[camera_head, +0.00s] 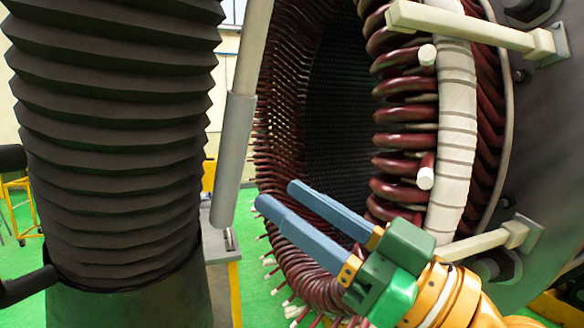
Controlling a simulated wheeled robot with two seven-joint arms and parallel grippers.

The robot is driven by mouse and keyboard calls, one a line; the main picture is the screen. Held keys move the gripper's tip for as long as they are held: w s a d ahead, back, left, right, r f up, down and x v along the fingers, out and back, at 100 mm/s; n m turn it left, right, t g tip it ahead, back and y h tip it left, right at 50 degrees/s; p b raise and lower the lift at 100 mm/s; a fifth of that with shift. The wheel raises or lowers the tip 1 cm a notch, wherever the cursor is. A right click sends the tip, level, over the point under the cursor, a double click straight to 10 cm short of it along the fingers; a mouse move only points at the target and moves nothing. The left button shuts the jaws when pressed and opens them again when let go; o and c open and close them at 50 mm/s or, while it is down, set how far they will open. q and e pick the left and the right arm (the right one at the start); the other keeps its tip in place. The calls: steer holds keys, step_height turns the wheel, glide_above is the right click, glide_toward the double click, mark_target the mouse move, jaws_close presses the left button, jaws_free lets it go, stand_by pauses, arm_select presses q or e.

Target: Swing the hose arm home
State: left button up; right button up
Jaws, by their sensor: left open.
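A thick black corrugated hose (115,120) hangs upright at the left and fills much of the view. Its lower end runs into a dark smooth sleeve (130,305). A dark bar (28,287) joins it at the lower left. A grey rod with a thicker cylinder (232,155) slants down just right of the hose. My left gripper (278,195) has long blue fingers that are apart and empty. They point up and left, toward the grey cylinder, in front of the stator's opening. The gripper appears clear of the hose. My right gripper is not in view.
The stator's dark red coils (405,140) with a white wrapped ring (457,120) stand at the right, close to my left gripper. Cream bars (465,25) jut from the grey housing (550,130). Green floor (255,285) shows between hose and stator, beside a table edge (222,250).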

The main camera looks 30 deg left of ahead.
mark_target(239, 176)
arm_select(q)
steer(key=p+x, duration=0.1)
steer(key=x, duration=0.1)
steer(key=s+p+x, duration=0.1)
steer(key=x, duration=0.2)
steer(key=p+x, duration=0.1)
steer(key=x, duration=0.1)
steer(key=shift+s+a+f, duration=0.1)
steer(key=shift+s+a, duration=0.25)
steer(key=shift+w, duration=0.15)
steer(key=shift+w+d+f, duration=0.15)
steer(key=shift+w+d, duration=0.05)
steer(key=shift+w, duration=0.05)
steer(key=shift+s, duration=0.1)
jaws_close()
stand_by(0.3)
